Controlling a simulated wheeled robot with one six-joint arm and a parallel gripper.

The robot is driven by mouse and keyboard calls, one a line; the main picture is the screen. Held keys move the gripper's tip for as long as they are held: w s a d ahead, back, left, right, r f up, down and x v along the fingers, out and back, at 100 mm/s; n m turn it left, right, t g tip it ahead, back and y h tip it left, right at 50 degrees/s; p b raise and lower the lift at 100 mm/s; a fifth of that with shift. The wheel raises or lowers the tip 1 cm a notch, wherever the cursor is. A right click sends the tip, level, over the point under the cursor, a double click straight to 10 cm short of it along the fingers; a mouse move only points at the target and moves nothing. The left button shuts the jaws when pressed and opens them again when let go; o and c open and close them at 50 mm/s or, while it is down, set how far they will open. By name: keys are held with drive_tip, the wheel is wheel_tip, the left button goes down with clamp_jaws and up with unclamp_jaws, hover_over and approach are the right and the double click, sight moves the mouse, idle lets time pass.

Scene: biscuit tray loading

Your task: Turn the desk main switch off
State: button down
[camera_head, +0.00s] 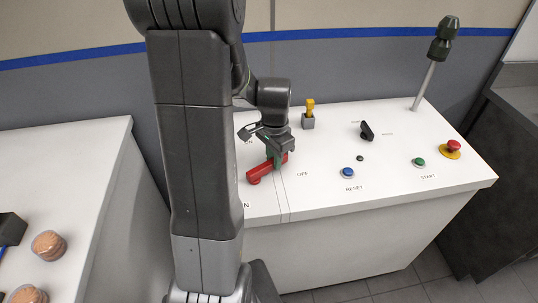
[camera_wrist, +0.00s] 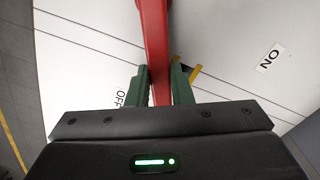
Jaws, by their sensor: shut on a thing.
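The main switch is a red lever handle (camera_head: 259,174) on the white desk top (camera_head: 325,185), partly hidden by my arm and gripper in the head view. My gripper (camera_head: 277,163) is over the handle's right end, with its fingers down around it. In the wrist view, the red handle (camera_wrist: 156,40) runs between the two green fingers of my gripper (camera_wrist: 159,85), which are shut on it. The OFF label (camera_head: 302,174) is just right of the handle. The ON label (camera_wrist: 270,58) shows at upper right in the wrist view.
On the desk are a yellow toggle (camera_head: 309,108), a black knob (camera_head: 367,131), a blue RESET button (camera_head: 347,173), a green START button (camera_head: 418,162), a red stop button (camera_head: 453,146) and a tall dark-gripped lever (camera_head: 440,45). Biscuits (camera_head: 48,244) lie on the left table.

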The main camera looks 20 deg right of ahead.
drive_tip(key=m, duration=0.1)
drive_tip(key=s+m, duration=0.1)
drive_tip(key=shift+s+d+m, duration=0.15)
drive_tip(key=shift+s+m, duration=0.1)
drive_tip(key=shift+m, duration=0.05)
drive_tip(key=shift+s+m+b, duration=0.3)
drive_tip(key=shift+s+m, duration=0.6)
drive_tip(key=shift+m, duration=0.6)
drive_tip(key=c, duration=1.3)
unclamp_jaws()
drive_tip(key=shift+r, duration=0.15)
wheel_tip(320, 180, up, 14)
drive_tip(key=shift+f+p, duration=0.2)
drive_tip(key=shift+p, duration=0.15)
